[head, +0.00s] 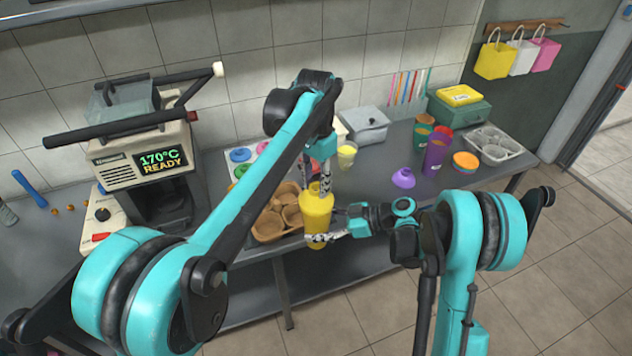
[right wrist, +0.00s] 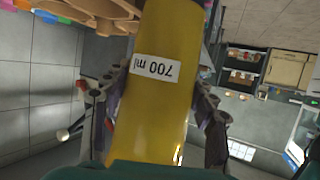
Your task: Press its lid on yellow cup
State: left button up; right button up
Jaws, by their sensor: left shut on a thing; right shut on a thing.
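The yellow cup (head: 317,226) is upright near the table's front edge. My right gripper (head: 322,238) is shut around its side. In the right wrist view the yellow cup (right wrist: 160,100) fills the space between the fingers of my right gripper (right wrist: 152,108), and its "700 ml" label appears upside down. My left gripper (head: 318,178) comes down from above and is shut on the yellow lid (head: 316,190) at the cup's top. The fingers partly hide the lid, and I cannot tell whether it is fully seated.
A brown cup carrier (head: 268,232) stands just left of the cup. A small yellow-filled cup (head: 347,154) and a purple dome lid (head: 403,178) are behind and to the right. Purple cups (head: 436,155) stand farther right. The sealing machine (head: 140,150) is at left.

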pick_arm(q)
jog(key=shift+f, duration=0.65)
jog(key=o, duration=0.9)
jog(key=shift+r, duration=0.1)
notch_tip(320, 180, up, 12)
jog(key=shift+f, duration=0.1)
